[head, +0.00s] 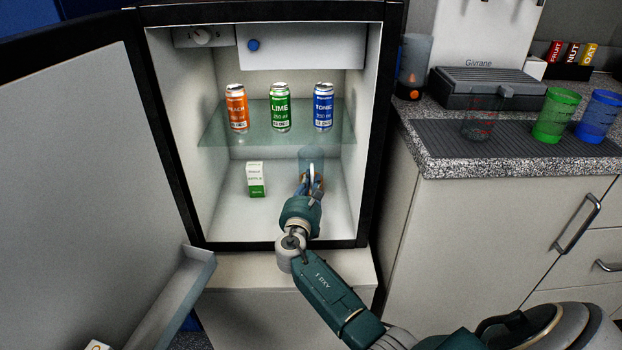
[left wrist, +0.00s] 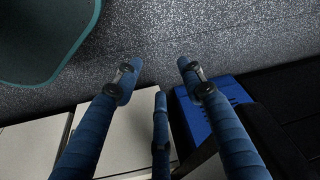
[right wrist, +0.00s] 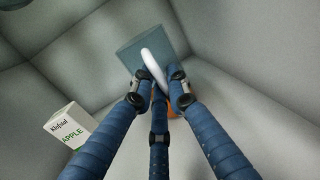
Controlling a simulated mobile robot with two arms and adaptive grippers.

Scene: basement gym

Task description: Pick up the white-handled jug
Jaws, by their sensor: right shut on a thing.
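The jug (head: 311,154) stands on the fridge floor at the right, under the glass shelf. It is a clear bluish body with a white handle, and it also shows in the right wrist view (right wrist: 132,54). My right gripper (head: 312,184) reaches into the fridge and is shut on the white handle (right wrist: 155,68). Its fingers hide part of the jug, and something orange shows behind them. My left gripper (left wrist: 157,78) is open and empty above the floor, outside the head view.
A white and green apple carton (head: 256,180) stands left of the jug. Several cans stand on the glass shelf (head: 220,133) above. The fridge door (head: 75,150) is open to the left. A counter (head: 480,163) with tumblers is at the right.

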